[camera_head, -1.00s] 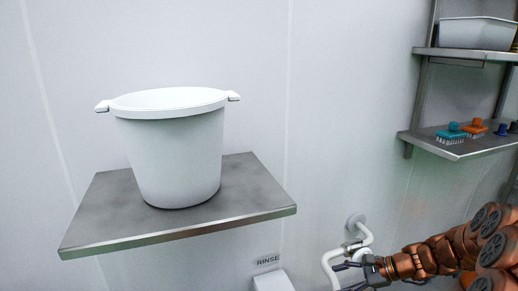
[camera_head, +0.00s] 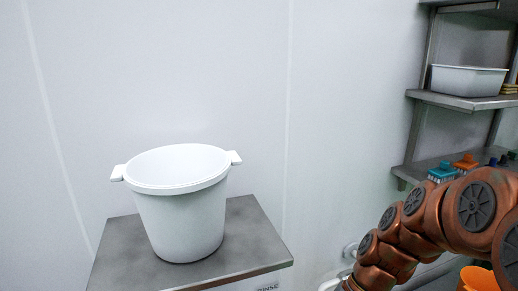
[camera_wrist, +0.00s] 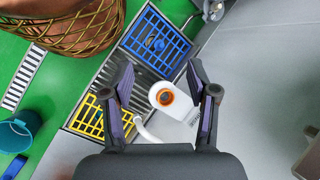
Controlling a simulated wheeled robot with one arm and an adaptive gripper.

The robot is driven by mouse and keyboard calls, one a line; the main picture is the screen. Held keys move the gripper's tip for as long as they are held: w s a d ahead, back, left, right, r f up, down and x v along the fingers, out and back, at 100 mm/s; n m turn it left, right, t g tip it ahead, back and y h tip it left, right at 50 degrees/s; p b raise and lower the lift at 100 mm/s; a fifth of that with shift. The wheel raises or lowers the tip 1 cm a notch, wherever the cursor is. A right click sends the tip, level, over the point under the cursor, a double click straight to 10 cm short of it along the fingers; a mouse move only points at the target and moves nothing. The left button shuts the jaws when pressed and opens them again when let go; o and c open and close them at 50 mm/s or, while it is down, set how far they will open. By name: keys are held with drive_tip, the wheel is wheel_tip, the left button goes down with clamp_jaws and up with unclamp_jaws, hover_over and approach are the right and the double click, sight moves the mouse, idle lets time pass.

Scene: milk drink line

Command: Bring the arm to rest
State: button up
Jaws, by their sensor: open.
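My copper-coloured arm (camera_head: 400,235) reaches in from the right in the head view and bends down to the bottom edge, where my gripper is out of sight. In the wrist view my gripper (camera_wrist: 160,68) is open, with two dark fingers spread wide and nothing between their pads. Beyond and below the fingers is a white fixture with a dark orange-brown round opening (camera_wrist: 167,96). A white curved pipe (camera_wrist: 146,131) is beside it. I cannot tell the exact distance from the fingers to the fixture.
At right, steel shelving holds a white tub (camera_head: 467,80) and brushes (camera_head: 442,171). An orange container (camera_head: 480,278) shows low right. Blue (camera_wrist: 156,43) and yellow (camera_wrist: 100,118) grids lie below my gripper.

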drive_tip(key=s+d+r+n+h+p, duration=0.2)
drive_tip(key=s+r+p, duration=0.2)
drive_tip(key=s, duration=0.3)
drive_tip(key=s+d+r+n+h+p, duration=0.3)
drive_tip(key=s+r+p, duration=0.1)
drive_tip(key=s+r, duration=0.3)
drive_tip(key=shift+d+r+h+p, duration=0.2)
drive_tip(key=shift+d+h+p, duration=0.1)
drive_tip(key=shift+d, duration=0.05)
drive_tip(key=shift+s, duration=0.1)
